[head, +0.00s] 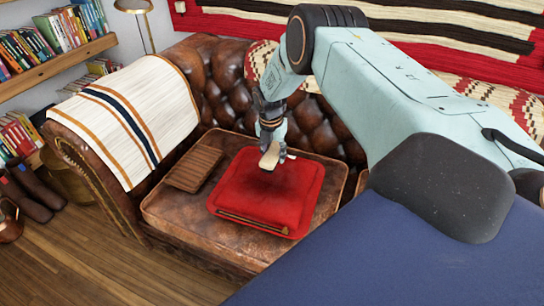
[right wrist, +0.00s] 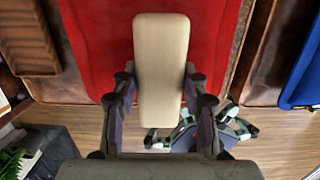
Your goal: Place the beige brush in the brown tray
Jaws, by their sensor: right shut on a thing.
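The beige brush (head: 269,157) is held by my right gripper (head: 272,143) over the red cushion in the head view. In the right wrist view the brush (right wrist: 161,70) is a pale, rounded block between the two fingers of my right gripper (right wrist: 160,90), which is shut on it. Its underside is hidden there. The brown tray (head: 193,168) is ribbed and lies on the leather seat, left of the cushion and of my gripper. Part of the tray (right wrist: 22,40) shows at the upper left of the right wrist view. My left gripper is not in view.
A red cushion (head: 268,192) lies on the brown leather sofa seat (head: 170,212), beside the tray. The sofa arm with a striped throw (head: 132,118) rises left of the tray, and the tufted backrest (head: 222,80) stands behind. Bookshelves (head: 60,68) are at the far left.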

